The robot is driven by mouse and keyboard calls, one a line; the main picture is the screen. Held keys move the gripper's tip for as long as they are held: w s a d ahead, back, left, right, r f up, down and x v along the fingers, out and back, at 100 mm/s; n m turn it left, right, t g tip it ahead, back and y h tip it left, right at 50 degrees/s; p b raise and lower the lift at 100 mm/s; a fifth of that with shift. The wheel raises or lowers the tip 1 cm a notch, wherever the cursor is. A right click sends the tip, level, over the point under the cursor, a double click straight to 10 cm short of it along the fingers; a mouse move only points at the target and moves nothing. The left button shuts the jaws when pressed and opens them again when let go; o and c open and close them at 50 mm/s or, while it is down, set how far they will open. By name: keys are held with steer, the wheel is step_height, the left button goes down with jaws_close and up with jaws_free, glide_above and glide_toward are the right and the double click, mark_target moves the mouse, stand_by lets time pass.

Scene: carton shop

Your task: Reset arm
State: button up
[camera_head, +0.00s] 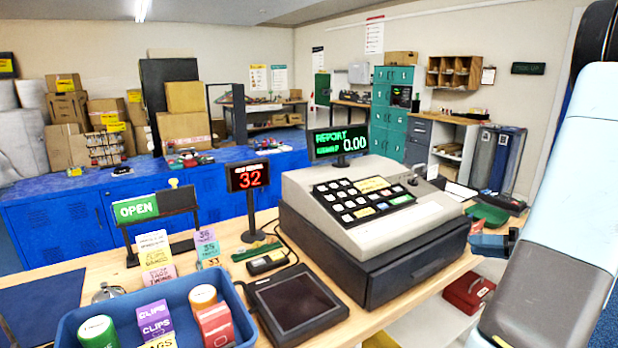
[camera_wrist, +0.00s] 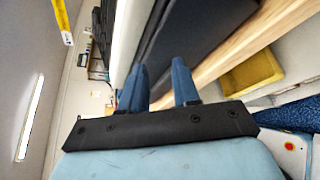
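My arm comes in from the right side of the head view, raised over the right part of the counter. My gripper (camera_head: 490,243) points left, beside the right side of the cash register (camera_head: 365,215). In the wrist view my gripper (camera_wrist: 160,82) shows two blue fingers with a clear gap between them. It is open, and I see nothing held between the fingers. The dark side of the register is beyond the fingertips in the wrist view. Whether the fingers touch it cannot be told.
On the wooden counter (camera_head: 105,285) stand a blue tray (camera_head: 130,300) of small boxes, a black tablet (camera_head: 300,303), a "32" display (camera_head: 248,177) and an OPEN sign (camera_head: 136,209). A red box (camera_head: 468,291) sits below at right. A yellow bin (camera_wrist: 250,78) shows in the wrist view.

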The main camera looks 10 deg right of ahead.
steer(key=s+a+r+n+g+h, duration=0.1)
steer(key=a+r+n+g+h, duration=0.2)
steer(key=a+n, duration=0.65)
steer(key=s+a+r+n+g, duration=0.2)
steer(key=a+r+n+g, duration=0.3)
steer(key=a+n, duration=0.4)
steer(key=s+a+r+n+t+h, duration=0.1)
steer(key=s+a+r+n+h, duration=0.2)
steer(key=n, duration=0.7)
steer(key=s+a+r+n+t+h, duration=0.2)
steer(key=s+a+r+n+h, duration=0.1)
steer(key=n, duration=0.7)
steer(key=s+a+h, duration=0.1)
steer(key=s+a, duration=0.1)
steer(key=a, duration=0.1)
steer(key=shift+a+r+h, duration=0.3)
steer(key=shift+a+h, duration=0.05)
steer(key=shift+h, duration=0.05)
